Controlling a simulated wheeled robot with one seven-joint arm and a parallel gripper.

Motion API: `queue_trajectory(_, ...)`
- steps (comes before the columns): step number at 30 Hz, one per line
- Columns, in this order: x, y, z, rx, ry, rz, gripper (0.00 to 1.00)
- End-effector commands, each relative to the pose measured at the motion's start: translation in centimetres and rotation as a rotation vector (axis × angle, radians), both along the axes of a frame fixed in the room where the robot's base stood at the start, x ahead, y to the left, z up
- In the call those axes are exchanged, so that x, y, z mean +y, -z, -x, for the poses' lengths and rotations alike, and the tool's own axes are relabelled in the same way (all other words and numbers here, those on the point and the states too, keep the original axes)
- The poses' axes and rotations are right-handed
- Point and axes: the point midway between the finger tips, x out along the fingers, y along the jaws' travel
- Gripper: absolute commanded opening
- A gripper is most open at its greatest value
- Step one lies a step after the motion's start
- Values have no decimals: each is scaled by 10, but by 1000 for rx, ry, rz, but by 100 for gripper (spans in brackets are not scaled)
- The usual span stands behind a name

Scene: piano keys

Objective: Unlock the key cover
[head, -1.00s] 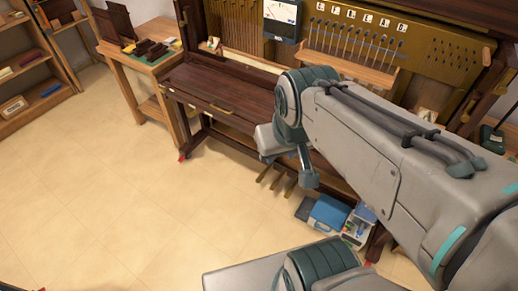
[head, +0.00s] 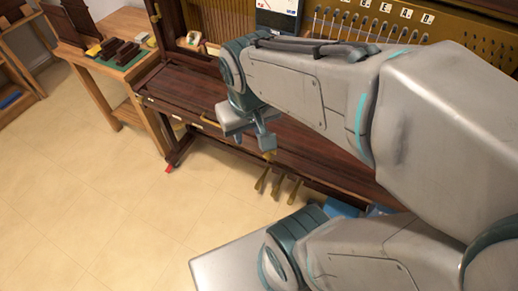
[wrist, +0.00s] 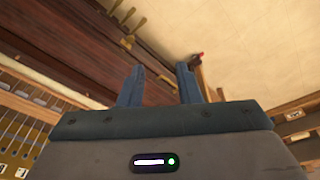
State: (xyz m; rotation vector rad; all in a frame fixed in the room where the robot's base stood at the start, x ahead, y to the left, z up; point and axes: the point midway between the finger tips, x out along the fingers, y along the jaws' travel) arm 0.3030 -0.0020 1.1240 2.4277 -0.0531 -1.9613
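The key cover (head: 185,88) is a dark red-brown wooden panel along the piano's front in the head view. It looks shut. A brass handle (head: 211,123) is on its front edge, partly hidden by my arm. I cannot make out a lock or key.
Brass pedals (head: 276,187) stick out low under the piano. A wooden side table (head: 118,80) with dark blocks stands at the left. A gauge (head: 279,10) and a row of tools are at the piano's back. The tiled floor (head: 95,200) at front left is clear.

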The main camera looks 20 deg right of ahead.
Motion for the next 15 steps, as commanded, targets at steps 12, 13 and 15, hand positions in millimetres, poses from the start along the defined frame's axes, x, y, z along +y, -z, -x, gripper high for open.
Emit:
queue_trajectory(12, -9, 156, -40, 341, 89, 303, 31)
queue_trajectory(13, -9, 167, -43, 356, 91, 335, 31)
queue_trajectory(15, -10, 191, -49, 385, 99, 413, 31)
